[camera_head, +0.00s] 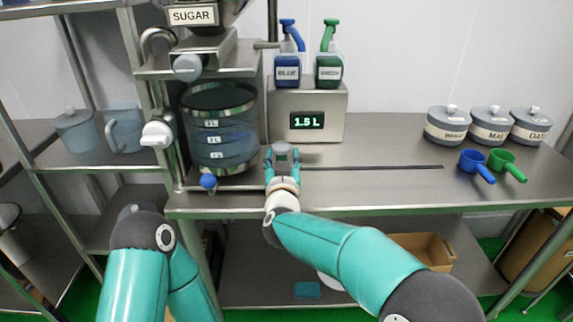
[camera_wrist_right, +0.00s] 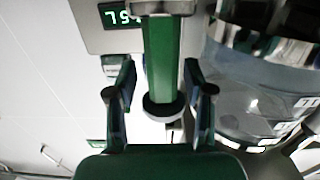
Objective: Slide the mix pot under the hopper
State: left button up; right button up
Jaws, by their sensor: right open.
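The mix pot (camera_head: 222,143), a clear bluish vessel with metal bands and litre marks, stands upright at the left end of the counter. It also shows at the right of the right wrist view (camera_wrist_right: 262,85). The hopper (camera_head: 192,16), labelled SUGAR, is above it on a metal shelf, cut by the top edge. In the head view the pot is below this shelf; exact alignment is unclear. My right gripper (camera_head: 283,158) is open just right of the pot. In the wrist view its fingers (camera_wrist_right: 160,100) stand either side of a green bar with a dark round end.
A metal box (camera_head: 325,102) with a 1.5 L display carries blue (camera_head: 289,70) and green (camera_head: 328,70) pump bottles. Lidded tubs (camera_head: 447,126) and blue (camera_head: 476,165) and green (camera_head: 507,164) scoops stand at the right. The counter's middle (camera_head: 375,180) is clear.

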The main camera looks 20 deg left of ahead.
jog(key=v, duration=0.7)
jog(key=shift+s+r, duration=0.25)
jog(key=shift+r, duration=0.15)
